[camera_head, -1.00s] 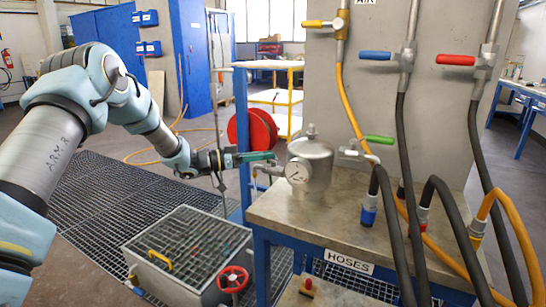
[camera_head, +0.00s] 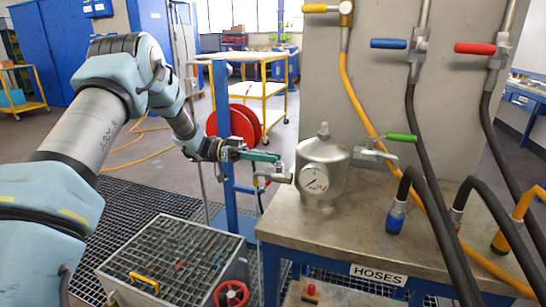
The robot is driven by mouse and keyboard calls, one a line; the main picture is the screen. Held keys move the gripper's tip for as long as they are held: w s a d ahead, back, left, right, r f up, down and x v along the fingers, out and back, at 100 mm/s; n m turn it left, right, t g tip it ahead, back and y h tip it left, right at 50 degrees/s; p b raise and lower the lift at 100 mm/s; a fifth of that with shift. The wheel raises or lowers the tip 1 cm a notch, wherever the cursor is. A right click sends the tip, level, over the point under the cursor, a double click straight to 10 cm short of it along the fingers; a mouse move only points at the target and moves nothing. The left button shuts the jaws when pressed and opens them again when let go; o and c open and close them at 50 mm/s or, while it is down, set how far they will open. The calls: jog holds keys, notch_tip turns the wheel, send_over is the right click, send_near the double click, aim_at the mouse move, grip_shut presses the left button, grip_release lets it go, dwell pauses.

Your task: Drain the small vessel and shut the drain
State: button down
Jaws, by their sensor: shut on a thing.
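The small vessel (camera_head: 322,182) is a silver metal pot with a domed lid and a round dial gauge (camera_head: 314,179) on its front. It stands upright at the left end of the metal bench. A drain valve (camera_head: 278,177) sticks out from its left side, past the bench edge. My gripper (camera_head: 266,156) comes in from the left with green jaws, just above this valve. It is shut on what seems to be the drain lever, which the jaws mostly hide. I cannot tell whether liquid is running out.
A valve with a green handle (camera_head: 400,137) sits at the vessel's right. Blue (camera_head: 388,43) and red (camera_head: 474,48) handled valves and several hoses crowd the bench's right. A grated tank (camera_head: 178,250) with a red handwheel (camera_head: 231,294) stands below my arm. A red reel (camera_head: 232,125) is behind.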

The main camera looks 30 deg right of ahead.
jog(key=shift+r, duration=0.1)
dwell(0.5)
jog(key=c, duration=0.7)
grip_release()
jog(key=shift+d, duration=0.1)
jog(key=shift+w, duration=0.15)
jog(key=b+v, duration=0.2)
jog(key=v, duration=0.8)
jog(key=shift+w, duration=0.3)
